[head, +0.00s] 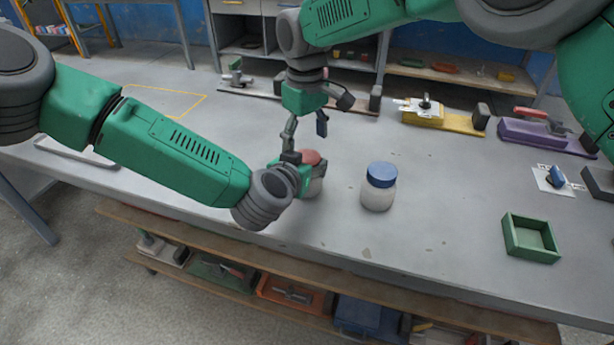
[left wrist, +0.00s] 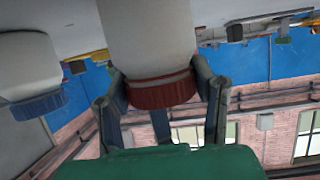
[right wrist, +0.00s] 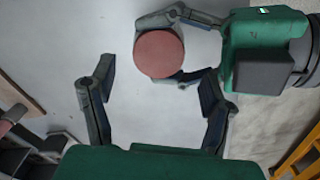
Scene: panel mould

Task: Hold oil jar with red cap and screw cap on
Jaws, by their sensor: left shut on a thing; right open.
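The oil jar (head: 315,188) is pale with a red cap (head: 311,157) on its top. It stands upright on the bench, partly hidden by my left gripper (head: 304,172). In the left wrist view, the red cap (left wrist: 162,91) and the pale jar (left wrist: 148,30) sit between the left fingers, which are closed around the cap end. In the right wrist view, the round red cap (right wrist: 159,54) lies beyond my right gripper (right wrist: 153,95), whose fingers are wide apart and empty. In the head view, the right gripper (head: 305,130) is above the jar, pointing down. How tight the cap is cannot be told.
A pale jar with a blue cap (head: 381,175) stands to the right. A green tray (head: 530,238) is near the front right. Bench in front of the jars is clear.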

